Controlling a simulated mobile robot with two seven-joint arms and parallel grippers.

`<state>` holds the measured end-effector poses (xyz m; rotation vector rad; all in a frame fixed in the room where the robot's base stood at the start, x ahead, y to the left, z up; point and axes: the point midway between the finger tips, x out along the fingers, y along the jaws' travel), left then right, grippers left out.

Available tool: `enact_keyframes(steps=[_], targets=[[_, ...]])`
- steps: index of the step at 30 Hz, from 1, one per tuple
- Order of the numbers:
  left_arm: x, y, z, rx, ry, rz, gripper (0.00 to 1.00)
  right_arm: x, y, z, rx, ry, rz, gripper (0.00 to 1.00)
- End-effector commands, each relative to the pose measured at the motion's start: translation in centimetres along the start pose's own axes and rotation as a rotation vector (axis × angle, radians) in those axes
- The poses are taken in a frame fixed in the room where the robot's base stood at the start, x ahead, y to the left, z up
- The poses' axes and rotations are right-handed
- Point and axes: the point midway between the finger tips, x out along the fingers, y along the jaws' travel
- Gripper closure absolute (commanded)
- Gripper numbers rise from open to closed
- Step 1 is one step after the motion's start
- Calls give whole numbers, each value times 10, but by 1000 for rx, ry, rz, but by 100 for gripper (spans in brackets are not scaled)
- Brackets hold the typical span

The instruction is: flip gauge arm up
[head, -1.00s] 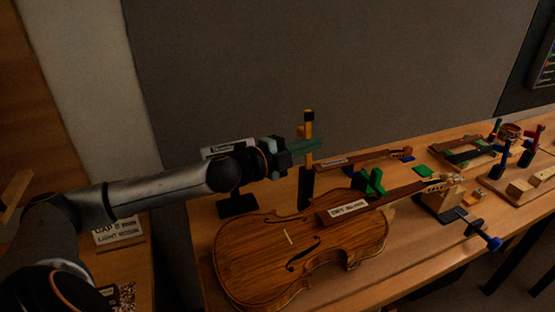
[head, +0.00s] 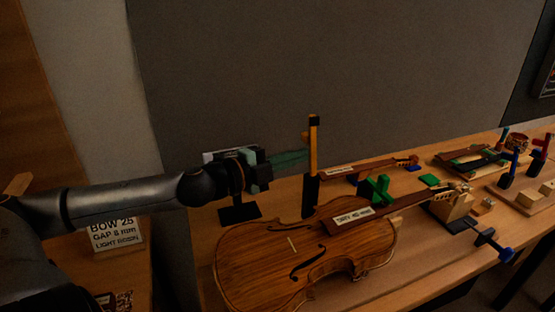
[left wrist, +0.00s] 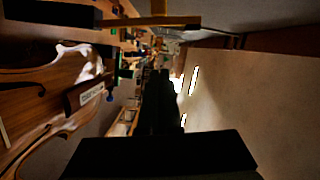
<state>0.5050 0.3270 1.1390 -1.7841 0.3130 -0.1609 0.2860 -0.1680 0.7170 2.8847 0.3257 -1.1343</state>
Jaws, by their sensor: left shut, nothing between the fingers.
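The gauge arm is a yellow bar (head: 314,148) with a black tip. It stands upright on a dark post (head: 310,196) behind the violin (head: 265,250). My left gripper (head: 304,156) reaches in from the left, its green fingers shut and empty. Their tips are at the left side of the yellow bar; I cannot tell whether they touch it. In the left wrist view the yellow bar (left wrist: 150,21) lies across the top, with the dark post (left wrist: 55,12) at upper left, and my dark fingers (left wrist: 160,85) fill the middle. My right gripper is not in view.
A violin neck (head: 372,165) lies behind a green clamp (head: 376,189). A blue-handled clamp (head: 490,242) sticks out at the bench's front edge. Fixtures with red and blue parts crowd the right end. A sign (head: 115,233) stands at left. The grey wall is behind.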

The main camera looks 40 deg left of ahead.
Motion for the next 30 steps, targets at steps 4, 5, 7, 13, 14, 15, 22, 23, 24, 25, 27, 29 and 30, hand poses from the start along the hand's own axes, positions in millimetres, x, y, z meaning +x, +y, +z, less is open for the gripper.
enact_keyframes(steps=[4,5,7,13,14,15,22,23,24,25,27,29,30], targets=[[-10,-3,-1,-5,-1,2,100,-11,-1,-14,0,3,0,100],[-12,-3,0,-4,-3,1,100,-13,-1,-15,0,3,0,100],[-18,-3,1,-3,-7,1,100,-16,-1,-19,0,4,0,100],[-33,-2,1,-2,-7,0,100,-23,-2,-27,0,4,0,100],[-35,-2,1,-2,-6,0,100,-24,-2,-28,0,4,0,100],[-37,-2,1,-2,-5,0,100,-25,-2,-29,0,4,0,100],[-44,-1,2,3,-8,-2,100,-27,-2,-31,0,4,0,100],[-44,-1,2,4,-7,-2,100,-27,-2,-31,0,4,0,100],[-44,-1,2,4,-7,-3,100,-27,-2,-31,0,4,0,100],[-44,-1,2,4,-7,-3,100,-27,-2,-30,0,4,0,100],[-44,-1,2,4,-7,-3,100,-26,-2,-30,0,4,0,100],[-44,-1,2,4,-7,-3,100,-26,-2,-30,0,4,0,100],[-44,-1,2,3,-7,-2,100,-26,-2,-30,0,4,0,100]])
